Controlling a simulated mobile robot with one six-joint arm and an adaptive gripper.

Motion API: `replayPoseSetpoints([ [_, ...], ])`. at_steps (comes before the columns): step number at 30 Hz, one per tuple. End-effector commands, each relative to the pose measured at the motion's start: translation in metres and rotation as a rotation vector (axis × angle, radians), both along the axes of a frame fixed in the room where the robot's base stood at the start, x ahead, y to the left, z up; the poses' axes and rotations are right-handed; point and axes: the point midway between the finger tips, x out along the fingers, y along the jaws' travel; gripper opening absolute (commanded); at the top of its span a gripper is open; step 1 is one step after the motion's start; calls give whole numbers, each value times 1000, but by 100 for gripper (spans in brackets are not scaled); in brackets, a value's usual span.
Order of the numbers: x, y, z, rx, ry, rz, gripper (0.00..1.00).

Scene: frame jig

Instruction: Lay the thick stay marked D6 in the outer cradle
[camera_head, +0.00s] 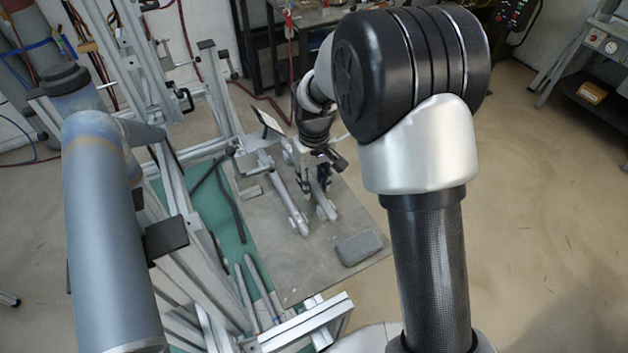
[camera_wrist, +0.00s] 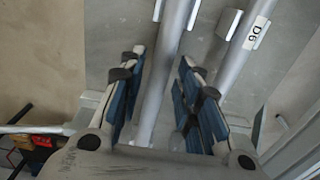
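The stay marked D6 (camera_wrist: 238,62) is a grey tube with a white label, at the right of the wrist view. It seems to be the left one of two tubes on the plate in the head view (camera_head: 287,197). A second grey tube (camera_wrist: 164,75) carries no readable mark and runs between my fingers. My gripper (camera_wrist: 155,85) is open, its blue-padded fingers on either side of this second tube with gaps. In the head view my gripper (camera_head: 316,184) is low over the right tube. Light clips (camera_wrist: 229,23) stand beside the tubes; I cannot tell which form the outer cradle.
The tubes lie over a grey plate (camera_head: 280,270). A grey block (camera_head: 359,248) lies near its right edge. Aluminium framing (camera_head: 170,170) rises at the left. More thin bars (camera_head: 258,285) lie on the green surface at the front. Open floor (camera_head: 540,220) is at the right.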

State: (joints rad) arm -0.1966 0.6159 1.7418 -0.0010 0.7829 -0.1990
Motion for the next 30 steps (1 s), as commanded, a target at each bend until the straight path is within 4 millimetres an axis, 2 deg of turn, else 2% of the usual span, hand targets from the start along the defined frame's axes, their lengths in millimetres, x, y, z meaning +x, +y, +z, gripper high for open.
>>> replayPoseSetpoints([
  [3,0,0,0,0,0,0,41],
  [14,0,0,4,0,0,0,41],
  [17,1,0,15,0,-3,0,41],
  [27,1,0,86,1,-5,0,41],
  [30,0,0,102,1,-2,0,41],
])
